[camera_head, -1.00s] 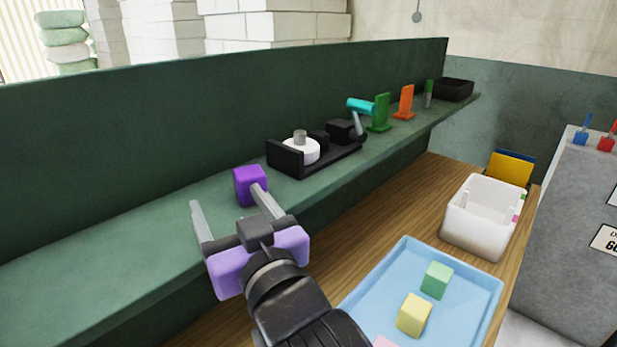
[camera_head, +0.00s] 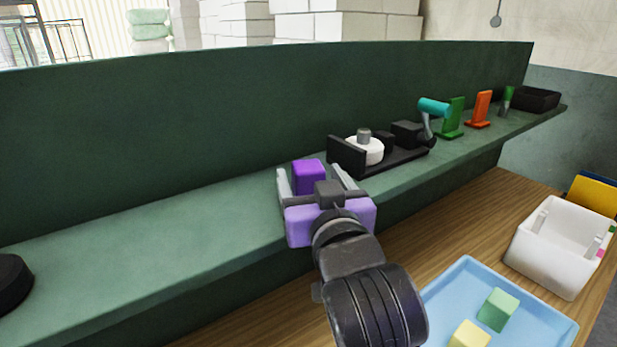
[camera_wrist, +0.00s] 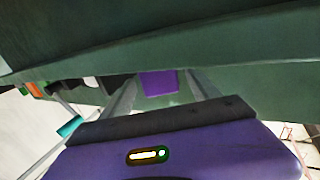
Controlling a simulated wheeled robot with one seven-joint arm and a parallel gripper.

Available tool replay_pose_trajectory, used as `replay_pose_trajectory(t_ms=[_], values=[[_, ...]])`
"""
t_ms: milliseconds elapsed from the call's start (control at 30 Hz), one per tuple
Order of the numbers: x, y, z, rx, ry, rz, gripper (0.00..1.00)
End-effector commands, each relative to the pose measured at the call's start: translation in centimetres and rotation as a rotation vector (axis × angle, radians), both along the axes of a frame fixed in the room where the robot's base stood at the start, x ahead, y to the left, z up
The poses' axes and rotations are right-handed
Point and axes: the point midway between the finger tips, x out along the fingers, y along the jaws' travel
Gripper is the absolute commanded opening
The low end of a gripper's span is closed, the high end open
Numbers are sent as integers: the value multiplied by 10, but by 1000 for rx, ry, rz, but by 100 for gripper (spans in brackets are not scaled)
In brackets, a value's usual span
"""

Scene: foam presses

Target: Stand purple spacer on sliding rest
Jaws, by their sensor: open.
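The purple spacer (camera_head: 309,176) is a small block standing on the green shelf. It also shows in the wrist view (camera_wrist: 158,84), between the two fingers. My gripper (camera_head: 311,170) is open, with one finger on each side of the spacer. I cannot tell whether either finger touches it. A black fixture (camera_head: 347,157) with an upright end plate and a white round piece with a grey knob stands on the shelf to the right of the spacer. It may be the sliding rest, but I cannot be sure.
The green shelf (camera_head: 150,240) is bare left of my gripper, except a dark round object (camera_head: 12,283) at its left end. Green (camera_head: 453,118) and orange (camera_head: 480,108) stands and a black tray (camera_head: 536,99) are farther right. A blue tray (camera_head: 440,305) and white bin (camera_head: 545,262) are below.

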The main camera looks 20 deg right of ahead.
Motion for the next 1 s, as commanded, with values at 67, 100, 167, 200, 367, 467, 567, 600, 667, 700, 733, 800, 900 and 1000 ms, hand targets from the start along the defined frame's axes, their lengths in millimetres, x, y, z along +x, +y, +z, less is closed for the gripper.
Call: replay_pose_trajectory(t_ms=[67,100,167,200,367,467,567,600,667,700,733,800,900,1000], values=[[11,-3,2,0,1,-1,71],[15,-3,2,1,0,-1,71],[19,-4,1,1,1,0,71],[20,-4,1,1,0,0,71],[21,-4,0,1,-1,0,71],[21,-4,0,1,-1,0,65],[21,-4,0,1,-1,0,45],[21,-4,0,0,-1,0,38],[21,-4,0,0,-1,0,26],[21,-4,0,0,-1,0,18],[21,-4,0,0,-1,0,12],[21,-4,1,0,-1,0,0],[21,-4,0,0,-1,0,0],[21,-4,1,0,-1,1,0]])
